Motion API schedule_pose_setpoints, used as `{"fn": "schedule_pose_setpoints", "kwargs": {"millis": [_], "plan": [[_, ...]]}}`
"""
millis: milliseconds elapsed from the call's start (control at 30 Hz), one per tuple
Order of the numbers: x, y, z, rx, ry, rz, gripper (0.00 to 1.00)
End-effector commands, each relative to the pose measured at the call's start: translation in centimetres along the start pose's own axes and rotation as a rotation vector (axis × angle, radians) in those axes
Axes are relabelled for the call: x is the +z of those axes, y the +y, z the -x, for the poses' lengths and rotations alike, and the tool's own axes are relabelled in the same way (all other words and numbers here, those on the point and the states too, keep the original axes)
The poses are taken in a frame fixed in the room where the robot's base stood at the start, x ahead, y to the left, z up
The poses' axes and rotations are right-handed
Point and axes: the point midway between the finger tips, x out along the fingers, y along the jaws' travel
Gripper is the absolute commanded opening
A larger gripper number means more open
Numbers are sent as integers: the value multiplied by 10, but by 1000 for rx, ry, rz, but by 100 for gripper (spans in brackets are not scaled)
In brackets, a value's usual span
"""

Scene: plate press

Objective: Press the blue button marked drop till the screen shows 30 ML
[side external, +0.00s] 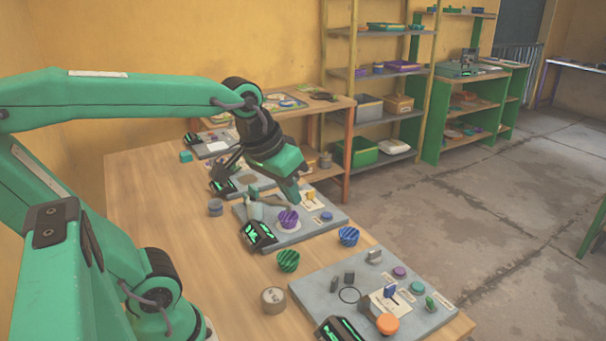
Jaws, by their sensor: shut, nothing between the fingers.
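A blue button (326,216) sits low on the right part of the middle grey plate (318,233); its label is too small to read. A black screen with green figures (258,235) stands tilted at that plate's front left corner; its figures cannot be made out. My gripper (297,202) is shut and empty. It points down over the middle plate, to the left of the blue button and apart from it in the picture. Its exact height above the plate is hard to tell.
A striped purple knob (288,219) and a yellow part (310,196) are close to my gripper on the middle plate. A striped blue ball (348,236) and a striped green ball (288,260) lie in front. A front plate (325,289) carries several buttons, including an orange one (387,323).

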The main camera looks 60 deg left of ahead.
Motion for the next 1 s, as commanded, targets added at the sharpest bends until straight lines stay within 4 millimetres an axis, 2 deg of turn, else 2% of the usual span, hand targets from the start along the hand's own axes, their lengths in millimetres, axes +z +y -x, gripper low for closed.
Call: {"fn": "schedule_pose_setpoints", "kwargs": {"millis": [533, 1000], "plan": [[-83, -22, -21, -72, -105, 376, 0], [-144, -55, -62, -148, -183, 696, 0]]}}
